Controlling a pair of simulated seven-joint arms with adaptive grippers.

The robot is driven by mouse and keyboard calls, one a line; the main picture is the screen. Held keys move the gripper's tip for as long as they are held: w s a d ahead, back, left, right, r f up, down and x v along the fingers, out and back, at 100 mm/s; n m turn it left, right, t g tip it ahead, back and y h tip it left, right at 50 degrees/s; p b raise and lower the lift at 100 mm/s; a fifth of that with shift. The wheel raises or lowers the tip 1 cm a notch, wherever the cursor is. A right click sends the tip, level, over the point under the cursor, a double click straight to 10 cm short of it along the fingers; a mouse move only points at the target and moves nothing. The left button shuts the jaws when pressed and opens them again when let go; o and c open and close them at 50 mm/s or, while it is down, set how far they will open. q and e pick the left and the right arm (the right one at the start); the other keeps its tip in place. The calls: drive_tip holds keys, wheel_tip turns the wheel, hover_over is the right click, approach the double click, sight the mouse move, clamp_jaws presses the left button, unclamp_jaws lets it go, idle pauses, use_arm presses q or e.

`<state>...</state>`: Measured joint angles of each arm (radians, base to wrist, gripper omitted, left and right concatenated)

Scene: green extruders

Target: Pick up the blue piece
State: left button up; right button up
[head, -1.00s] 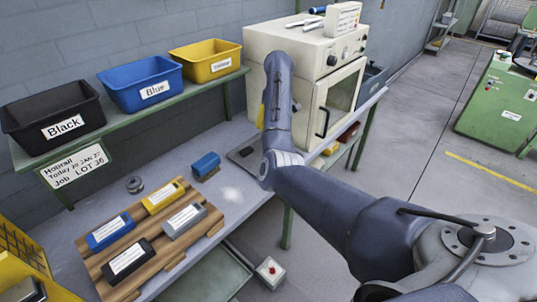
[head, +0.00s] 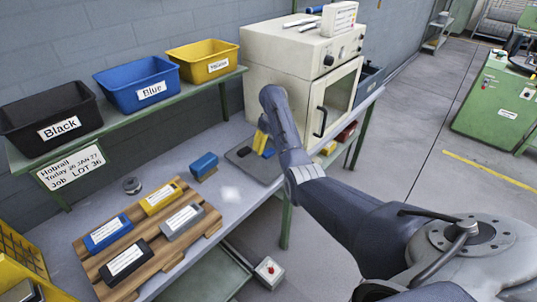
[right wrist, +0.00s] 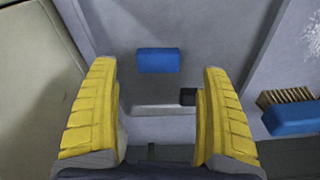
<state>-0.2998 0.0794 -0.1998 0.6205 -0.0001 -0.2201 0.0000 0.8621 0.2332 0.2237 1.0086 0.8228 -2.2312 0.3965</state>
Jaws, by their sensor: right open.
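A small blue piece (right wrist: 158,60) lies on a grey plate (right wrist: 205,60) in the right wrist view, ahead of and between my fingertips and apart from them. In the head view the blue piece (head: 269,153) shows just beside my yellow fingers, on the dark plate (head: 243,161) in front of the oven. My right gripper (right wrist: 160,75) is open and empty, its two yellow fingers spread wide. In the head view the right gripper (head: 262,141) points down over the plate and is partly hidden by my wrist. My left gripper is not in view.
A blue-backed brush (head: 204,166) lies left of the plate. A wooden board (head: 205,230) holds several labelled blocks. The cream oven (head: 285,60) stands close behind my right gripper. Black (head: 50,118), blue (head: 137,84) and yellow (head: 203,60) bins line the shelf.

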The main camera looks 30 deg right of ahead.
sight(269, 151)
drive_tip(key=shift+w+d+f, duration=0.1)
drive_tip(key=shift+w+f, duration=0.05)
drive_tip(key=shift+f, duration=1)
drive_tip(key=shift+w+f, duration=0.15)
drive_tip(key=shift+f, duration=1)
drive_tip(key=c, duration=1.2)
